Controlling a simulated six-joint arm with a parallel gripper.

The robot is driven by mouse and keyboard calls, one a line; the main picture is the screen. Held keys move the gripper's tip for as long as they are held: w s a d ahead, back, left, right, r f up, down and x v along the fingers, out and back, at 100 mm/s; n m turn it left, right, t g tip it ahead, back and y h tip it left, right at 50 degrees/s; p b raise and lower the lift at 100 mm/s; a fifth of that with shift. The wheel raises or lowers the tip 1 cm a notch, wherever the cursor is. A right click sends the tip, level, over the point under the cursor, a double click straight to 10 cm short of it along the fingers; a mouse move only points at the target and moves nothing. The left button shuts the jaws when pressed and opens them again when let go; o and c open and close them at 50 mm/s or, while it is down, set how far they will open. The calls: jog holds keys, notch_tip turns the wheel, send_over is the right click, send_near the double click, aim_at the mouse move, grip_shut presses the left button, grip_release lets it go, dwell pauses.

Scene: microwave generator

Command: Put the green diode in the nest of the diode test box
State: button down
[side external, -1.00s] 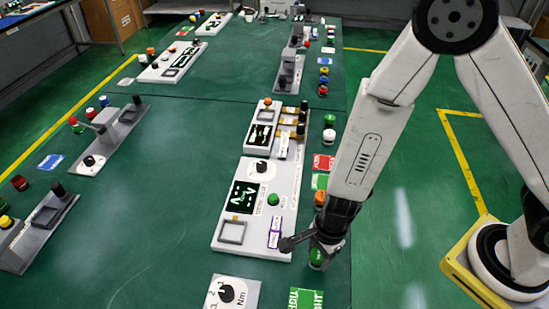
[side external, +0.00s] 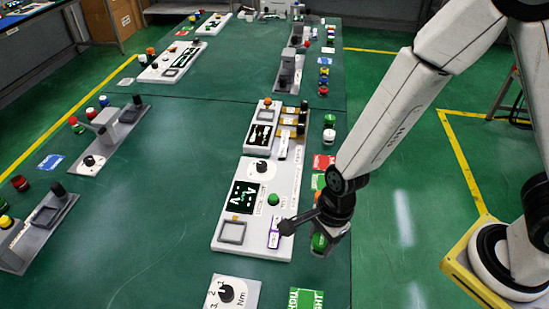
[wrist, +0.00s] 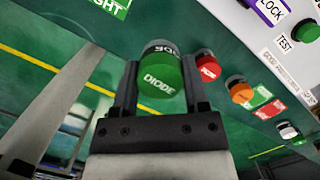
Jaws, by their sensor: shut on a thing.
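The green diode (side external: 319,242) is a short cylinder with a green cap. In the wrist view its cap (wrist: 160,80) reads DIODE. My gripper (side external: 326,236) is shut on it, with one finger on each side, and holds it just right of the near white box. That box, seemingly the diode test box (side external: 262,216), has a dark screen with a green trace. Its square grey nest (side external: 232,232) is at its near left corner and looks empty. Part of the box, with LOCK and TEST labels, shows in the wrist view at upper right (wrist: 285,45).
A purple-edged LOCK part (side external: 273,239) and a green button (side external: 273,199) stand on the box between the nest and my gripper. Red (wrist: 207,68) and orange (wrist: 240,90) cylinders stand beside the box. A dial box (side external: 245,291) is nearer.

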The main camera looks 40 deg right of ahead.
jog(key=shift+r, duration=0.65)
jog(key=shift+r, duration=0.1)
jog(key=w+a+r, duration=0.5)
send_over(231, 234)
jog(key=shift+n, duration=0.4)
jog(key=shift+s+d+f, duration=0.1)
jog(key=shift+d+f, duration=0.1)
jog(key=shift+f, duration=2.05)
jog(key=shift+s+d+f, duration=0.1)
jog(key=shift+d+f, duration=0.05)
jog(key=shift+f, duration=2.1)
jog(key=shift+w+a+f, duration=0.1)
jog(key=shift+w+f, duration=0.05)
jog(key=shift+f, duration=1.65)
